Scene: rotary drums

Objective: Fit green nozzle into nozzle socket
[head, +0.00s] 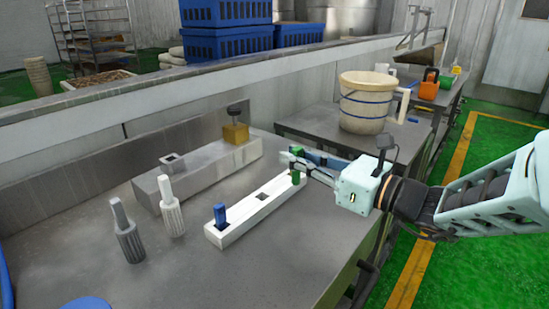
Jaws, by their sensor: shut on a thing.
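The green nozzle (295,178) is at the far right end of a white holder bar (240,221); most of it is hidden by my gripper. My gripper (291,162) reaches in from the right and is shut on the green nozzle's upper part. I cannot tell whether the nozzle still sits in its hole. A grey block (205,166) stands behind the bar. It carries an empty square collar (173,160), which looks like the nozzle socket, and a yellow block with a black top (236,130) at its right end. The blue nozzle (220,213) stands in the bar's near end.
Two ribbed grey pieces with upright stems, one (170,212) lighter than the other (129,240), stand on the steel table (200,275) at left. A steel backsplash (85,182) runs behind. A beige bucket (368,103) stands on the farther table.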

